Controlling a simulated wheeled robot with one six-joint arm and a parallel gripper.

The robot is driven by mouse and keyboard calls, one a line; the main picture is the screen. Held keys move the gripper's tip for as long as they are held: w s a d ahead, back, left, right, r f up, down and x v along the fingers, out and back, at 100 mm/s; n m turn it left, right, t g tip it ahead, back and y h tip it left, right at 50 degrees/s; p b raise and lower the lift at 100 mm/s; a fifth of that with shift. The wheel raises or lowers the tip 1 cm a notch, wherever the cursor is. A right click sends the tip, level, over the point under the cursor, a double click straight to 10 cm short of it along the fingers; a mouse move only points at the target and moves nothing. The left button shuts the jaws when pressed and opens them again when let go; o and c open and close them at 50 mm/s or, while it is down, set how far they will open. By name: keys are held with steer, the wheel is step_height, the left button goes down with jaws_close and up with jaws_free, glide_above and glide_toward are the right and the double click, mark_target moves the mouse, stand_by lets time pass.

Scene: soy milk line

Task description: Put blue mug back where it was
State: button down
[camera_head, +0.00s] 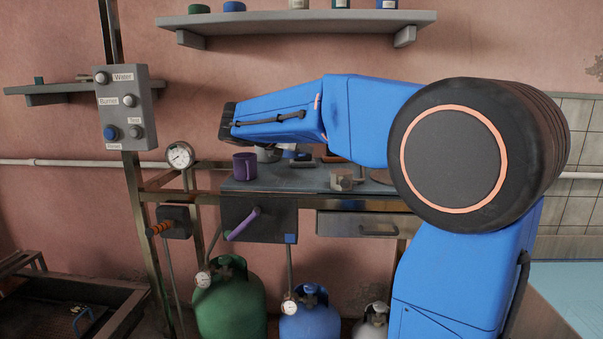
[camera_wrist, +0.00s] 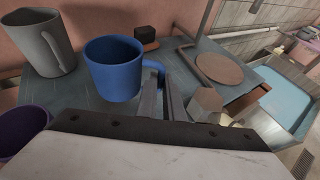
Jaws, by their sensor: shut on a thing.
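The blue mug (camera_wrist: 113,72) is upright in the wrist view, open top showing, with its handle on the right side. My gripper (camera_wrist: 160,88) is shut on that handle. I cannot tell whether the mug's base touches the workbench (camera_wrist: 88,97) or hangs just above it. In the head view my blue arm reaches left over the bench, and only a small blue patch (camera_head: 290,153) shows beneath it, which may be the mug.
A grey mug (camera_wrist: 48,45) stands to the blue mug's left. A purple mug (camera_wrist: 18,128) is nearer, also seen in the head view (camera_head: 244,166). A dark block (camera_wrist: 146,38), a round disc (camera_wrist: 218,68) and a grey block (camera_wrist: 205,103) lie behind and right.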

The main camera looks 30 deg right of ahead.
steer(key=shift+f, duration=3.45)
steer(key=c, duration=1.9)
jaws_free()
steer(key=shift+f, duration=0.1)
steer(key=v, duration=1.2)
